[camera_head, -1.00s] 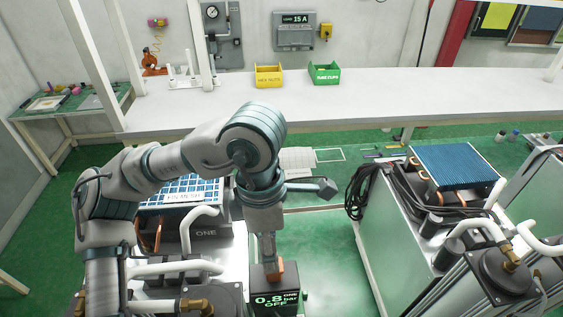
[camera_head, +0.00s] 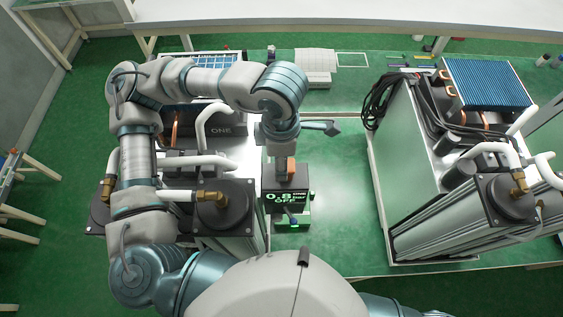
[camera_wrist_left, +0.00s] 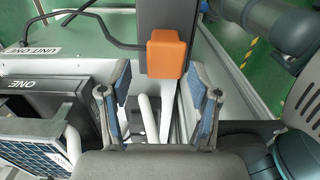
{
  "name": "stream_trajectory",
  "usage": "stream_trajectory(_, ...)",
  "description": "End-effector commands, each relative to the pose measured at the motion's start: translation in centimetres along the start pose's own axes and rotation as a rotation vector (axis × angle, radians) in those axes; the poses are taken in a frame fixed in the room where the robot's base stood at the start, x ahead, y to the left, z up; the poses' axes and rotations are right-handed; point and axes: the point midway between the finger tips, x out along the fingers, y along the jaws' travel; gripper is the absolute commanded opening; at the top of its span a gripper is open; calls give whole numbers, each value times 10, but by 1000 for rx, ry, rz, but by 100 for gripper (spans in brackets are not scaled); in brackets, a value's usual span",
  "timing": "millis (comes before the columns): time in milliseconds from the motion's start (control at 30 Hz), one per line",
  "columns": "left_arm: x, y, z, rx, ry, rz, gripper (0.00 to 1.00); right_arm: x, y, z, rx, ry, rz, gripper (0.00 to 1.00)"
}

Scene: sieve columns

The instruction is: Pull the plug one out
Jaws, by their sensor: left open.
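The orange plug (camera_head: 291,167) sits on the black unit one box (camera_head: 287,198), whose green display reads 0.8 and OFF. It also shows in the left wrist view as an orange block (camera_wrist_left: 166,53) against a dark grey body. My left gripper (camera_head: 279,160) is over the box, close beside the plug; in the head view its fingers are partly hidden. In the left wrist view my left gripper (camera_wrist_left: 160,92) is open, its two blue-padded fingers apart with nothing between them. The plug appears beyond the fingertips, roughly centred between them. My right gripper is not in view.
White pipes (camera_head: 214,122) and a black flanged cylinder (camera_head: 222,206) with a brass fitting stand left of the box. A second machine (camera_head: 410,150) with a blue finned block (camera_head: 487,83) and black cables stands at right.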

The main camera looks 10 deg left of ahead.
Motion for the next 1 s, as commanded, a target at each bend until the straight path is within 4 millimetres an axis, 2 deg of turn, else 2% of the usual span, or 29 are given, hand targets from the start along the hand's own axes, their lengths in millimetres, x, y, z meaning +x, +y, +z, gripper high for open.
stream_trajectory(100, 19, -1, 2, 2, 3, -1, 62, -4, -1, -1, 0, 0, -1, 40)
stream_trajectory(300, 37, -2, 5, 2, 3, 1, 62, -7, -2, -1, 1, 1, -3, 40)
stream_trajectory(633, 41, 0, -1, 2, -2, 0, 62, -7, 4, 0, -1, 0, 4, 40)
stream_trajectory(867, 41, 1, -2, 1, -2, 0, 5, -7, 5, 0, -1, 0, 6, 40)
stream_trajectory(900, 41, 0, -1, 1, 0, 0, 3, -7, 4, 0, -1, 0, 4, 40)
stream_trajectory(967, 41, 0, 0, 1, 1, 1, 3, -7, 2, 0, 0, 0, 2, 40)
stream_trajectory(1000, 41, 0, 0, 1, 2, 1, 32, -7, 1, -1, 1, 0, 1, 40)
